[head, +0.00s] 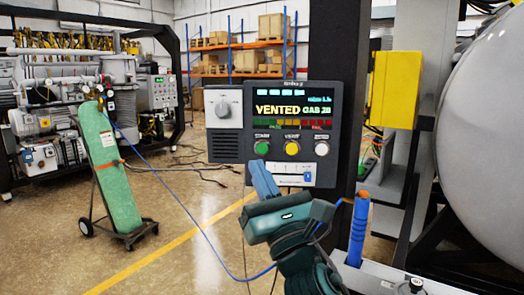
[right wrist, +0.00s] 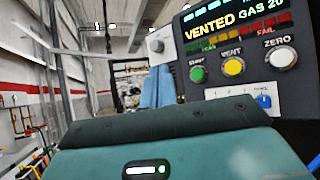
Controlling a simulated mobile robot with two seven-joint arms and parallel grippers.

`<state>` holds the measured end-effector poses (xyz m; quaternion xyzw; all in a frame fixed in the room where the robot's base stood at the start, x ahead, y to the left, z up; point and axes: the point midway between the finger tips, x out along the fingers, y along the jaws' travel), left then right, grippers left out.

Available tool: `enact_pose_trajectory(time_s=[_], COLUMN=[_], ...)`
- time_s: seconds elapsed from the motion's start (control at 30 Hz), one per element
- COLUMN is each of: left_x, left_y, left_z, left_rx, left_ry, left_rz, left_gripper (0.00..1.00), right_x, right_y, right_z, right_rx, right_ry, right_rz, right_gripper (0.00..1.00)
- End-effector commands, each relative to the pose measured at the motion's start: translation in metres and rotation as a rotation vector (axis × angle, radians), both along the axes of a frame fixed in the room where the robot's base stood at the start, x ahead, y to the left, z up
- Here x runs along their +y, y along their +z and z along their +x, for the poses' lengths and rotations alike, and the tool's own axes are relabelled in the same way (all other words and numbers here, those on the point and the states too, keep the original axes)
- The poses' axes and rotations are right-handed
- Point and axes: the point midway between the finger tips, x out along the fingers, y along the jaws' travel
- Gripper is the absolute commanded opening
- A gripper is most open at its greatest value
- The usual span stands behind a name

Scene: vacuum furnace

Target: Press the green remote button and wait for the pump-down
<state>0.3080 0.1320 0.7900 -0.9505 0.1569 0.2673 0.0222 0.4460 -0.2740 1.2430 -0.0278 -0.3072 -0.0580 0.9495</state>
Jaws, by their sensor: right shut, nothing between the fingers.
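The dark control box (head: 226,147) hangs in front of a black post, and its screen (head: 290,102) reads "VENTED GAS 20". The green button (head: 262,148) is at the left of a row with a yellow and a white button. It also shows in the right wrist view (right wrist: 197,74). My right gripper (head: 259,165) is shut and empty, its blue fingers pointing up just below the green button in the head view. In the right wrist view the fingers (right wrist: 156,88) are left of the button; contact cannot be told. My left gripper is out of view.
A blue rod with an orange top (head: 359,230) stands close right of my right gripper. A large grey vessel (head: 490,130) and a yellow box (head: 396,88) are at the right. A green gas cylinder (head: 108,165) stands on a cart at the left, with a blue hose crossing the floor.

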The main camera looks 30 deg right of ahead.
Motion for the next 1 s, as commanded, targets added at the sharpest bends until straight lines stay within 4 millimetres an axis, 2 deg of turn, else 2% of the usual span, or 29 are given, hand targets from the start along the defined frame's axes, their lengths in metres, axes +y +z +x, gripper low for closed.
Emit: enact_pose_trajectory(time_s=[0.37,0.8,1.0], left_x=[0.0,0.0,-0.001], left_y=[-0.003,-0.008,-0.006], left_z=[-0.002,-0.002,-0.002], left_rx=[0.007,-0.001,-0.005], left_ry=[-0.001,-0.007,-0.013], left_rz=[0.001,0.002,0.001], left_gripper=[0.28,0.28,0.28], right_x=[-0.004,-0.04,-0.05], right_y=[-0.002,-0.001,-0.001], right_z=[0.006,0.052,0.066], right_rx=[0.004,0.004,0.004], right_ry=[0.002,0.003,0.004], right_rz=[0.004,0.005,0.004], right_gripper=[0.0,0.0,0.0])
